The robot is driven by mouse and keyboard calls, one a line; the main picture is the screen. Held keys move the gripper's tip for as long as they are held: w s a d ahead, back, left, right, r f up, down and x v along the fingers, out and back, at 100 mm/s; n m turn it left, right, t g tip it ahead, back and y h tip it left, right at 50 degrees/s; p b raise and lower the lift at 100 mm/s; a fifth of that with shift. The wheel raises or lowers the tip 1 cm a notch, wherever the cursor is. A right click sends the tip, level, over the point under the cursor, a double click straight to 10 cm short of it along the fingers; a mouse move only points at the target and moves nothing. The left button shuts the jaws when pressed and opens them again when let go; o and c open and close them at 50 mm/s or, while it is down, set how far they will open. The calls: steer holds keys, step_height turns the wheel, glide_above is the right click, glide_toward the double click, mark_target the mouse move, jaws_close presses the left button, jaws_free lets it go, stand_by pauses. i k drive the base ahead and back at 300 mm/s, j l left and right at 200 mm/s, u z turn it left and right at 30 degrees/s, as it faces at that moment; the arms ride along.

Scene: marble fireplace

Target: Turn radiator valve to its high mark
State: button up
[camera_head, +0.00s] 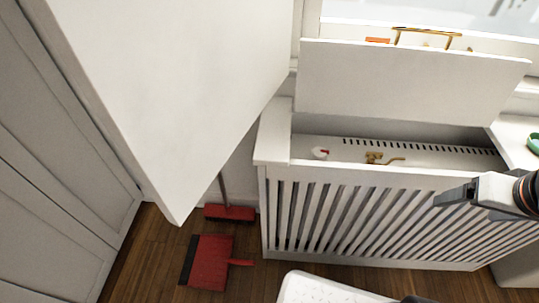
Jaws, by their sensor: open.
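A slatted white radiator cover (276,136) stands against the wall with its top lid (405,85) raised. Inside the opening at the left sits a small white knob with a red mark (320,153), which looks like the radiator valve. Its scale and high mark are too small to read. A brass fitting with a lever (382,158) lies to the right of the knob. My gripper (442,199) is open at the right, in front of the cover's slats in the picture, well to the right of the knob and apart from it. I see nothing in it.
A large white panel (180,80) fills the upper left. A green object (533,143) sits on the right ledge. A brass-coloured frame (427,35) shows behind the lid.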

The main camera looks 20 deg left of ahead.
mark_target(319, 153)
steer(key=u, duration=0.75)
